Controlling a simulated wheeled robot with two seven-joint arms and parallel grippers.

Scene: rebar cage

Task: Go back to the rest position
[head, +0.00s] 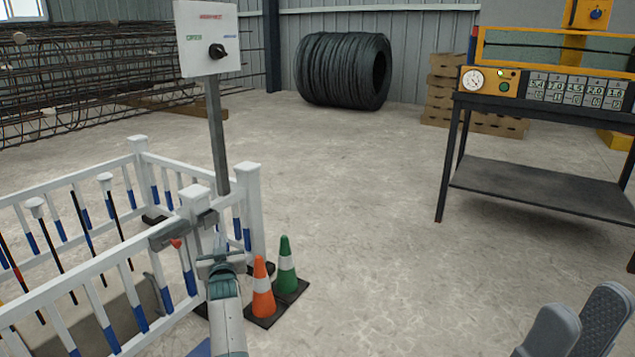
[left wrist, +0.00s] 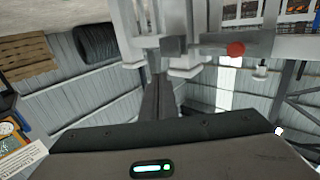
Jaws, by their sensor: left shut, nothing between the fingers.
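My left gripper (head: 218,243) is at the near corner of a white fence, by the latch. It is shut and empty. In the left wrist view its dark body fills the bottom, with the fingers (left wrist: 158,95) pointing at the fence. The latch is a grey bar with a red knob (head: 176,243); it also shows in the left wrist view with its red knob (left wrist: 235,48). Whether the fingers touch the latch I cannot tell. My right gripper (head: 581,318) is at the lower right, its two grey fingers apart, over bare floor.
The white fence (head: 100,257) encloses rods at the left. A control panel (head: 207,38) stands on a post behind the corner. An orange cone (head: 262,290) and a green cone (head: 287,265) stand just right of my left arm. A black bench (head: 540,185) is at the right. The middle floor is clear.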

